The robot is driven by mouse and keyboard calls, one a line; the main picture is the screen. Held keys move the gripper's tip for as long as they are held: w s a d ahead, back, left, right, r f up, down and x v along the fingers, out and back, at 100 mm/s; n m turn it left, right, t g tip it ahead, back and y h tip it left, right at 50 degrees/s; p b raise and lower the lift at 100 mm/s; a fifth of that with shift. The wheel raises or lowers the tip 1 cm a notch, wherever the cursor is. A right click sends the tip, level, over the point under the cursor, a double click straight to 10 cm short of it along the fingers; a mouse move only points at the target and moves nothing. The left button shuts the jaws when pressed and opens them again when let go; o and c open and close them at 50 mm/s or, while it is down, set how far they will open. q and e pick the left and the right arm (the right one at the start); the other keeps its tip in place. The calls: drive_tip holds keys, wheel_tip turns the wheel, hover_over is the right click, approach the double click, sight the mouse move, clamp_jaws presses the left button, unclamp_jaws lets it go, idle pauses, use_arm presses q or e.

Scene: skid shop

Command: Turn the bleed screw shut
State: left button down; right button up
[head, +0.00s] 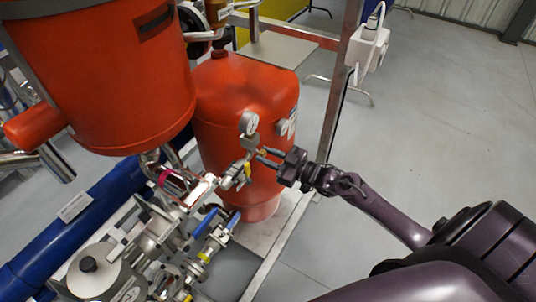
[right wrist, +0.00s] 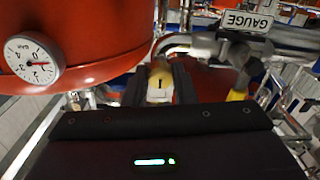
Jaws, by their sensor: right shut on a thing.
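The bleed screw (right wrist: 159,86) is a small brass-yellow knob with a dark mark on its face. In the right wrist view it sits between my two dark fingers. My right gripper (head: 265,156) reaches in from the right in the head view and is shut on the screw, beside the valve fittings below the pressure gauge (head: 249,123). In the head view the fingers mostly hide the screw. My left gripper is not in view.
A red vessel (head: 244,95) stands right behind the fittings. Pipework with blue-handled valves (head: 206,222) lies below left. A metal frame post (head: 334,105) rises behind my gripper. The gauge also shows in the right wrist view (right wrist: 33,64), near a GAUGE label (right wrist: 247,20). Open grey floor lies right.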

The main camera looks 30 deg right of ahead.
drive_tip(key=shift+f, duration=0.1)
idle(0.4)
drive_tip(key=o, duration=1)
drive_tip(key=shift+s, duration=0.1)
drive_tip(key=b+v, duration=0.1)
drive_tip(key=v, duration=0.6)
drive_tip(key=shift+s+d, duration=0.25)
